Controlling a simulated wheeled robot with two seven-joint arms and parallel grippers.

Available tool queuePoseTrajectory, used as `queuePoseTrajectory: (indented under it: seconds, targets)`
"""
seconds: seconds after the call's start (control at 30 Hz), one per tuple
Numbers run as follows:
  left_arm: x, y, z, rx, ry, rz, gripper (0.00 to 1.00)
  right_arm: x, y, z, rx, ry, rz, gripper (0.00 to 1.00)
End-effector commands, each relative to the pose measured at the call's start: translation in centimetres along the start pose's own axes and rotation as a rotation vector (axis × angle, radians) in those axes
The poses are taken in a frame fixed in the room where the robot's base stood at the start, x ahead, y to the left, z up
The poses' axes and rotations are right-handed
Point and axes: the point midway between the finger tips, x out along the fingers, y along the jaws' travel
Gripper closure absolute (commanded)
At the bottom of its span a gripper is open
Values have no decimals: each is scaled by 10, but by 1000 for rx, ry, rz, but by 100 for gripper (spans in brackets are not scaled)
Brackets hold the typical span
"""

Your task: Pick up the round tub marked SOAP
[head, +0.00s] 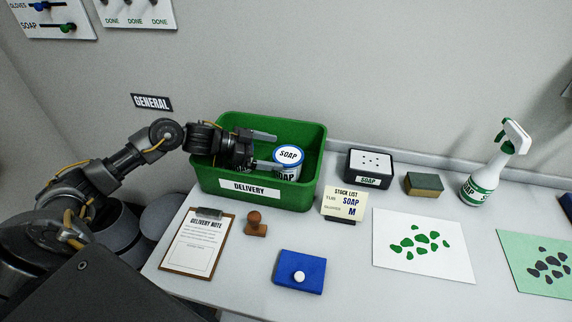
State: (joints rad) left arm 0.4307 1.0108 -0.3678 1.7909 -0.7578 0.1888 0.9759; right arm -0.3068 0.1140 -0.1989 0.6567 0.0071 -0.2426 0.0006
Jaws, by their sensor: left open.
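The round tub marked SOAP (289,155) is white with a blue rim on its lid. It stands inside the green DELIVERY crate (309,190), towards the right side. My left gripper (270,150) reaches over the crate from the left, low inside it. Its fingers are open and point at the tub, one finger towards the back and one towards the front near the tub's left side. I cannot tell whether a finger touches the tub. My right gripper is not in the view.
A stock list card (343,202) stands right of the crate, near a black SOAP box (369,168), a sponge (424,185) and a spray bottle (484,178). In front lie a clipboard (198,243), a wooden stamp (256,224) and a blue pad (299,272).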

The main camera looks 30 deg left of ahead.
Motion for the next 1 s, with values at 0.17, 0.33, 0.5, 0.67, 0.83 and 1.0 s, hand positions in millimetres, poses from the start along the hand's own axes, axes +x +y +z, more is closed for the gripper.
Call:
queuePoseTrajectory:
  seconds: [0.17, 0.33, 0.5, 0.67, 0.83, 1.0]
  targets:
    - [7, 0, -1, 1, 1, 1, 0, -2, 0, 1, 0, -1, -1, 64]
    - [32, 4, -2, -1, 2, 3, 0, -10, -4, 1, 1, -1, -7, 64]
    - [52, 3, 0, 1, 0, 0, 0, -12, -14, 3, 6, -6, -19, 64]
    - [55, 3, 1, 1, 0, -1, 0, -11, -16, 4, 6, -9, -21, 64]
    - [54, 2, 2, 1, 0, -1, 5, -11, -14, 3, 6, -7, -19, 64]
    - [54, 3, 2, 1, 0, -1, 28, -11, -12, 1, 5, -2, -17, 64]
